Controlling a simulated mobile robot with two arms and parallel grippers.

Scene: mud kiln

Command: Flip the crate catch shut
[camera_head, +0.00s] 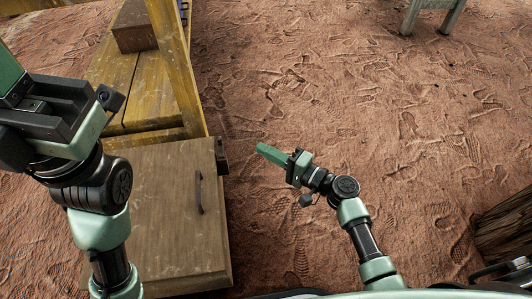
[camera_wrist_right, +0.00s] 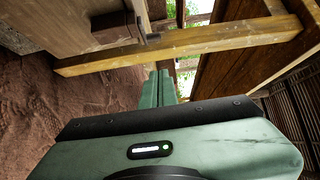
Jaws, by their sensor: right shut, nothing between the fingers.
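The brown wooden crate (camera_head: 165,225) stands at the left of the head view, with a curved dark handle (camera_head: 199,193) on its top. A small dark catch (camera_head: 221,155) sits on its right side near the far corner. It also shows in the right wrist view as a dark block with a short arm (camera_wrist_right: 117,28); I cannot tell whether it is shut. My right gripper (camera_head: 262,149) is shut and empty, apart from the catch and to its right. Its closed fingers show in the right wrist view (camera_wrist_right: 158,86). My left gripper (camera_head: 12,80) is at the left edge, its fingertips cut off.
A yellow wooden bench frame (camera_head: 175,70) stands beyond the crate, with a brown block (camera_head: 134,27) on it. A log (camera_head: 508,225) stands at the right, and stool legs (camera_head: 428,15) at the back. The sandy ground between is clear.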

